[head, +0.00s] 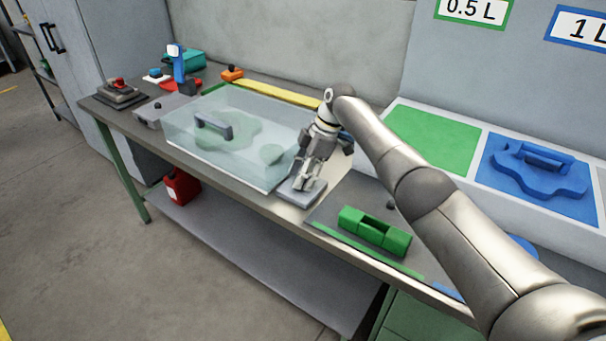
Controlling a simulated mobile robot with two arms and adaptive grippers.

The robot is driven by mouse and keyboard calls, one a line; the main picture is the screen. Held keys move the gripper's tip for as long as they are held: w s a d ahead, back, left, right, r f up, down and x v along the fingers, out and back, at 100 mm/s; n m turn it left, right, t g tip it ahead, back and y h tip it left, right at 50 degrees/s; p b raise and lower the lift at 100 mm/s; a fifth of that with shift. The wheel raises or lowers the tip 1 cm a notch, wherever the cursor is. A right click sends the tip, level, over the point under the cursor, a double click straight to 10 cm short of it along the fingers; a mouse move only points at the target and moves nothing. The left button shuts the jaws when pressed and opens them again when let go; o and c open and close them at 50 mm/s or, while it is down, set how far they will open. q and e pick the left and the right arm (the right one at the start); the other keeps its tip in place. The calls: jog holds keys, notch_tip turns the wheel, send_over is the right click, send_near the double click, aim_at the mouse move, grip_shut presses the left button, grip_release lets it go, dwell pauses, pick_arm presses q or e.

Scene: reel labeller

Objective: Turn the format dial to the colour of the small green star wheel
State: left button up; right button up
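My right gripper (309,183) points down over a small grey block (290,191) on the bench, just right of the clear cover. Its fingers hide the top of the block, so I cannot see a dial face or its colours, nor whether the fingers are closed on anything. A green star wheel (242,133) with a dark grey handle (213,124) lies under the clear cover (215,155). A smaller round green piece (271,153) is beside it under the cover. My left gripper is out of view.
A green block with a gap (374,231) lies on the bench's near right. A blue star wheel (540,170) sits on a blue panel behind my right arm, beside an empty green panel (434,138). A red button box (120,90) stands at the far left end.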

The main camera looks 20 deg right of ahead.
jog(key=shift+o, duration=1.1)
jog(key=v, duration=1.2)
